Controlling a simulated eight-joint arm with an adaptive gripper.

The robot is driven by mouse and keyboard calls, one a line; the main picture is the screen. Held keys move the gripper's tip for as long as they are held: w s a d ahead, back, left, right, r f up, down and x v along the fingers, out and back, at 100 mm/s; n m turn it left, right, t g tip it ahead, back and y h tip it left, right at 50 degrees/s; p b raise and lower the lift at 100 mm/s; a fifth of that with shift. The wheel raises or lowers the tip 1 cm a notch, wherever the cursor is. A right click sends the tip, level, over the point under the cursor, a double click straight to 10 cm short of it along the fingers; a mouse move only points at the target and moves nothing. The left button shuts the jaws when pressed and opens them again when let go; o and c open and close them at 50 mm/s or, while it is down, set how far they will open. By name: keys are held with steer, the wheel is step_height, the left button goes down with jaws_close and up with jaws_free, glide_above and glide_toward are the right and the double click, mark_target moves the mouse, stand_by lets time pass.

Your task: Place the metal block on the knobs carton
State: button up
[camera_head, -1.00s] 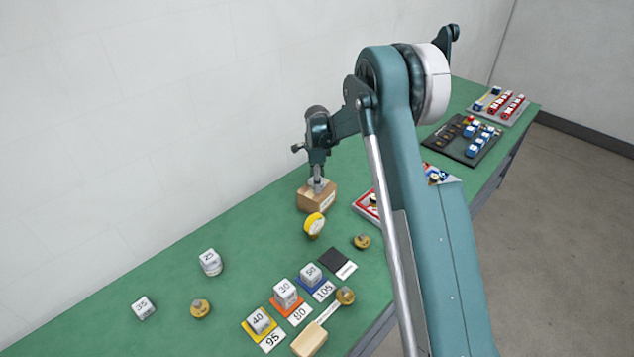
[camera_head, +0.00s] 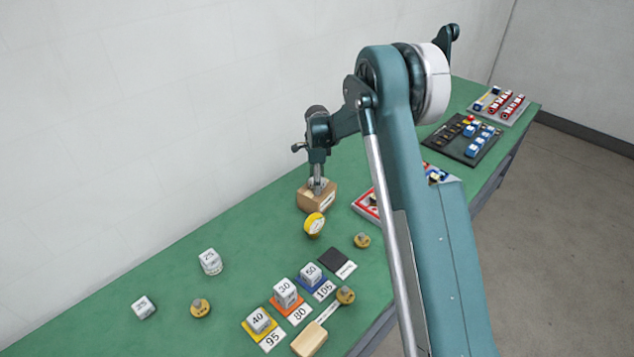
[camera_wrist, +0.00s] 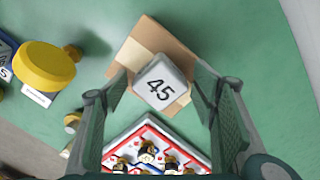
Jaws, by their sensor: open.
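The metal block (camera_wrist: 160,82), pale grey with 45 on its top face, appears to rest on a brown carton (camera_wrist: 130,57) in the wrist view. My gripper (camera_wrist: 165,88) is open, with one finger on each side of the block. Contact between fingers and block cannot be made out. In the head view my gripper (camera_head: 317,178) points down over the carton (camera_head: 312,200), which stands on the green bench. The block is partly hidden by the gripper there.
A yellow round-topped object (camera_head: 314,224) stands just in front of the carton. A red-edged tray (camera_head: 366,206) lies to the right, partly behind my arm. Numbered blocks on coloured pads, such as block 30 (camera_head: 285,288), stand nearer. The bench behind the carton is clear.

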step_height(320, 180, up, 12)
steer(key=shift+b, duration=0.35)
stand_by(0.8)
steer(key=shift+r, duration=0.15)
steer(key=s+d+r+n+t, duration=0.2)
steer(key=s+d+r+n, duration=0.2)
steer(key=s+d+r, duration=0.55)
steer(key=s+d+r+n+t, duration=0.1)
steer(key=s+d+r+n, duration=0.35)
steer(key=s+r, duration=0.95)
steer(key=s+d+f+n+t, duration=0.1)
steer(key=s+d+f+n, duration=0.1)
steer(key=s, duration=0.8)
steer(key=s+d+f+n+t, duration=0.1)
steer(key=s+n, duration=0.3)
steer(key=s, duration=0.7)
steer(key=s+d+f+n+t, duration=0.2)
steer(key=s+d+f+n, duration=0.1)
steer(key=s, duration=0.7)
steer(key=shift+s+d, duration=0.15)
steer(key=shift+d, duration=0.3)
